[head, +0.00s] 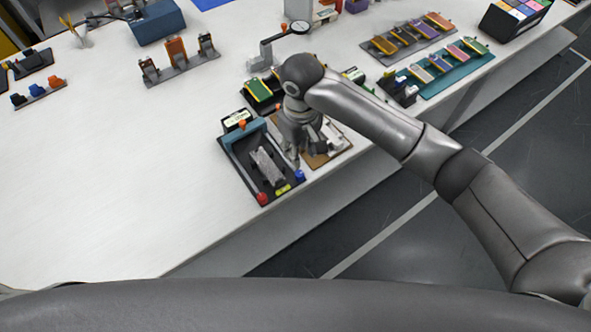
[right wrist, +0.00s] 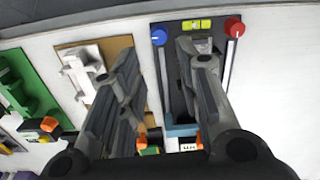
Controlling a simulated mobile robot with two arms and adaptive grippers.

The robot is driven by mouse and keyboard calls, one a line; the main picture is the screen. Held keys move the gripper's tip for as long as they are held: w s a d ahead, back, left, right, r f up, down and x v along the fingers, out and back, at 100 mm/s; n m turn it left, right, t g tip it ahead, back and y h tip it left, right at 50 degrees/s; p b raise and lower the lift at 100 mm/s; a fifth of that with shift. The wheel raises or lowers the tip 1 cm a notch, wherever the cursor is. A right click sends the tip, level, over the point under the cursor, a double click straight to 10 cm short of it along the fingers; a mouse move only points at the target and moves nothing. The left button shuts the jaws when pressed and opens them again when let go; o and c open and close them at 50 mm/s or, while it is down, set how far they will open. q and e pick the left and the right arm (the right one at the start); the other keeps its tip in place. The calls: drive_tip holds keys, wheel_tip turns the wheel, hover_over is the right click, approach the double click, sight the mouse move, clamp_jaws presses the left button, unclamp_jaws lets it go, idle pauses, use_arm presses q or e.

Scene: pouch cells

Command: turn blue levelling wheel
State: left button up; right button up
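The blue levelling wheel (head: 299,175) sits at the front right corner of a black fixture plate (head: 236,166). It also shows in the right wrist view (right wrist: 158,37), beyond and between my fingertips. A red wheel (head: 262,198) sits at the other front corner, with a yellow-green bubble level (head: 282,190) between the two wheels. My right gripper (head: 309,157) is open and empty, pointing down over the right side of the fixture. In the right wrist view its fingers (right wrist: 167,60) are wide apart, and no contact with the blue wheel shows. My left gripper is not in view.
A brown board with a white part (head: 335,140) lies right beside the fixture, close to my right gripper. A dial gauge stand (head: 262,58) stands behind. A teal tray (head: 450,75) of colored cells lies to the right.

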sight(299, 173)
wheel_tip(299, 173, down, 11)
drive_tip(key=shift+r+p, duration=0.15)
drive_tip(key=shift+p, duration=0.45)
clamp_jaws()
drive_tip(key=m+p, duration=0.2)
drive_tip(key=p, duration=0.1)
drive_tip(key=shift+r, duration=0.25)
drive_tip(key=m+p, duration=0.2)
drive_tip(key=shift+f+m, duration=0.1)
drive_tip(key=shift+m, duration=0.2)
drive_tip(key=shift+m+p, duration=0.6)
drive_tip(key=shift+m, duration=0.1)
drive_tip(key=shift+f, duration=0.1)
